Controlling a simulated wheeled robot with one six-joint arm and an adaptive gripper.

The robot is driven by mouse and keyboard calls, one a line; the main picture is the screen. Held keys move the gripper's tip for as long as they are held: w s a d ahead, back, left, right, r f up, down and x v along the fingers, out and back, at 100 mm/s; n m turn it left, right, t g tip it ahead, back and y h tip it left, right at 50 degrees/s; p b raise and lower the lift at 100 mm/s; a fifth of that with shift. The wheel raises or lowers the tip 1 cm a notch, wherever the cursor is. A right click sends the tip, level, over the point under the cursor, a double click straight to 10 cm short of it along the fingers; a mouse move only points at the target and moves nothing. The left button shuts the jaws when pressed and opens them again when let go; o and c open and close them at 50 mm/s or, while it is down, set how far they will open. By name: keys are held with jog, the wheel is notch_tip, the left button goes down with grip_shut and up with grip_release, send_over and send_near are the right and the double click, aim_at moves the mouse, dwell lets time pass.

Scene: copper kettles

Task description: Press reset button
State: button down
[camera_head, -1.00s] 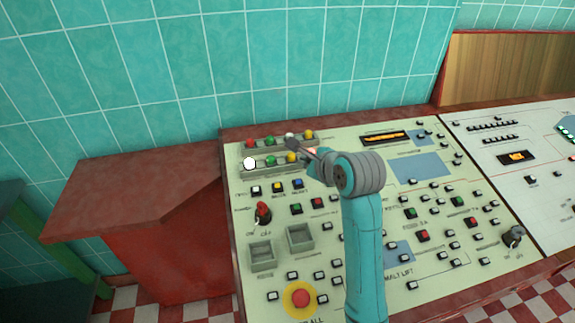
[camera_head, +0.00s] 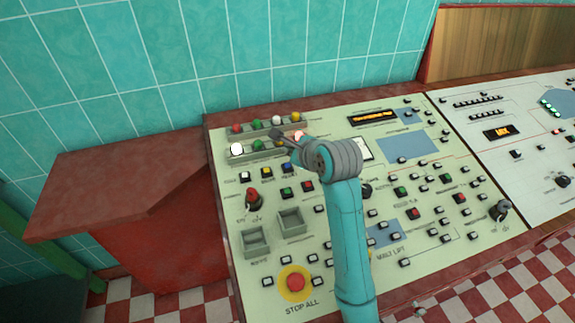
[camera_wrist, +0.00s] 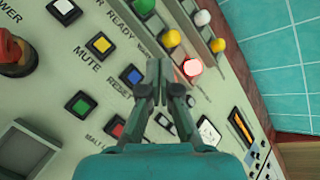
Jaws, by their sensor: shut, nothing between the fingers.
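The reset button is a blue square button in a black frame (camera_wrist: 132,75), with the printed word RESET beside it. In the head view it is the blue button (camera_head: 287,167) at the right end of a short row, after a white and a yellow one. My gripper (camera_wrist: 160,66) is shut and empty. In the wrist view its fingertips appear just right of the blue button, toward the lamps. In the head view my gripper (camera_head: 276,134) is over the lamp rows, above the button in the picture. I cannot tell its height over the panel.
Two rows of round lamps, including a lit red one (camera_wrist: 193,68), stand close to the fingertips. A yellow MUTE button (camera_wrist: 100,44) and a green button (camera_wrist: 82,104) are near. A red knob (camera_head: 252,196) and a red STOP ALL button (camera_head: 296,282) are lower on the panel.

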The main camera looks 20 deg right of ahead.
jog(key=shift+w+f, duration=0.25)
jog(key=shift+f, duration=0.95)
jog(key=shift+w+f, duration=0.25)
jog(key=shift+f, duration=0.9)
jog(key=shift+f, duration=0.15)
jog(key=shift+f, duration=0.25)
jog(key=shift+w+f, duration=0.15)
jog(key=shift+f, duration=0.15)
dwell(0.5)
jog(key=shift+r, duration=0.1)
jog(key=shift+s+r, duration=0.2)
jog(key=shift+r, duration=0.45)
jog(key=r, duration=0.2)
jog(key=s+r, duration=0.1)
jog(key=r, duration=0.2)
dwell(0.4)
